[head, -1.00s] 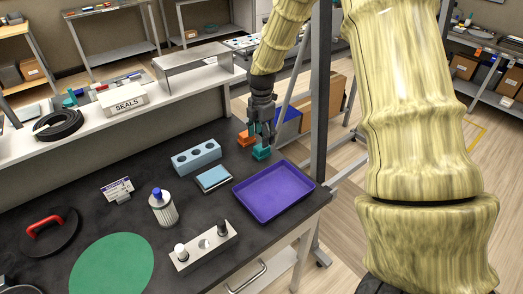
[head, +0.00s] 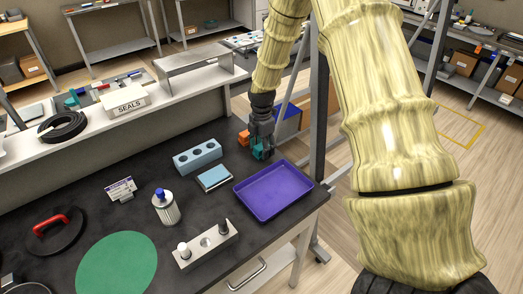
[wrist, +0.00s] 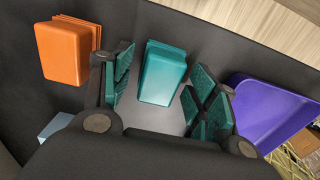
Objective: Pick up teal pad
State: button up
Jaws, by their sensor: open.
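The teal pad (wrist: 163,72) is a small block with a stepped edge, lying on the dark bench. In the wrist view it shows between the open fingers of my gripper (wrist: 163,92), towards the far side of the gap, with space on both sides. In the head view my gripper (head: 262,150) points down over the back right of the bench and hides most of the pad. I cannot tell whether the fingertips reach down to the pad's height. The finger faces are also teal.
An orange block (wrist: 68,52) lies left of the gripper, also in the head view (head: 243,138). A purple tray (head: 273,190) is close on the right. A light blue block (head: 197,157) and a blue-topped pad (head: 214,178) lie to the left. A grey post (head: 318,100) stands behind.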

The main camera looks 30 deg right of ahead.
jog(key=c, duration=1)
jog(key=shift+r, duration=0.15)
jog(key=shift+r+b, duration=0.5)
jog(key=shift+r, duration=0.05)
jog(key=shift+r+b, duration=0.45)
jog(key=shift+r, duration=0.45)
jog(key=s+a+b, duration=0.1)
jog(key=s+a, duration=0.2)
jog(key=a, duration=0.1)
jog(key=s+a+r+b, duration=0.1)
jog(key=s+a+b, duration=0.1)
jog(key=s+a, duration=0.1)
jog(key=s+a+r+b, duration=0.1)
jog(key=s+a, duration=0.2)
jog(key=a, duration=0.3)
jog(key=shift+b, duration=0.3)
jog(key=shift+a, duration=0.1)
